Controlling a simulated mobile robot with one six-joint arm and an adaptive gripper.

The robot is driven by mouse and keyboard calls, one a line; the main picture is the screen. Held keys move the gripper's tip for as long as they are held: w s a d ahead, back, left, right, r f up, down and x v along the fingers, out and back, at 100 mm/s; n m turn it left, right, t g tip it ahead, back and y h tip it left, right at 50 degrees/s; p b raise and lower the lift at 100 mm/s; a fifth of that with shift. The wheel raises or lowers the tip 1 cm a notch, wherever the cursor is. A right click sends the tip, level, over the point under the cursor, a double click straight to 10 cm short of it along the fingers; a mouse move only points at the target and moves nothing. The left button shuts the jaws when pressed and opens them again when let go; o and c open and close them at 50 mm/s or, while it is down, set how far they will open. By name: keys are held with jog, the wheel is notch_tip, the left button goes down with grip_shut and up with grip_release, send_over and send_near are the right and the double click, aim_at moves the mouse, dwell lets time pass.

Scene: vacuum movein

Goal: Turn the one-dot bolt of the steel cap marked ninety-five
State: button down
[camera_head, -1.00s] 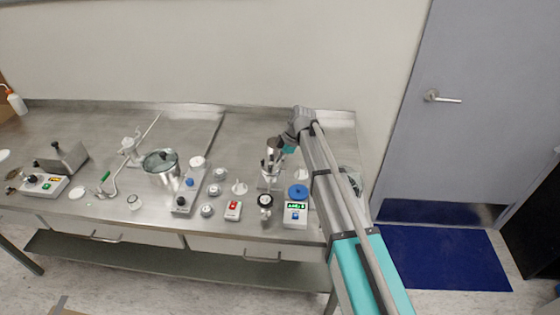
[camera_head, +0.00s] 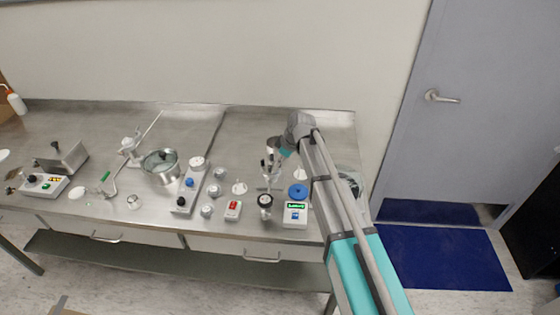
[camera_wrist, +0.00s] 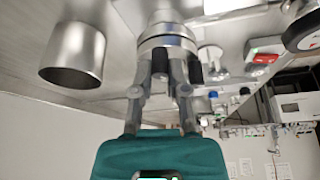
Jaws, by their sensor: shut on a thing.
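In the wrist view my gripper (camera_wrist: 168,68) is shut on a round, ringed steel part (camera_wrist: 167,38), with one finger on each side of it. I cannot read a ninety-five on it. No bolt or dot mark can be made out; the fingers cover part of the rim. In the head view my gripper (camera_head: 283,153) reaches down beside an upright steel assembly (camera_head: 268,168) on the right part of the bench. The contact is too small to see there.
A hollow steel cup (camera_wrist: 75,55) is close to my fingers. A round gauge (camera_head: 265,200), a red-switch box (camera_head: 233,210) and a box with a lit display (camera_head: 296,213) stand in front. The back of the bench (camera_head: 240,130) is clear.

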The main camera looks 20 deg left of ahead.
jog(key=shift+m+t, duration=0.7)
jog(key=shift+m, duration=1)
jog(key=c, duration=0.6)
grip_release()
jog(key=shift+c, duration=0.2)
jog(key=shift+n, duration=0.3)
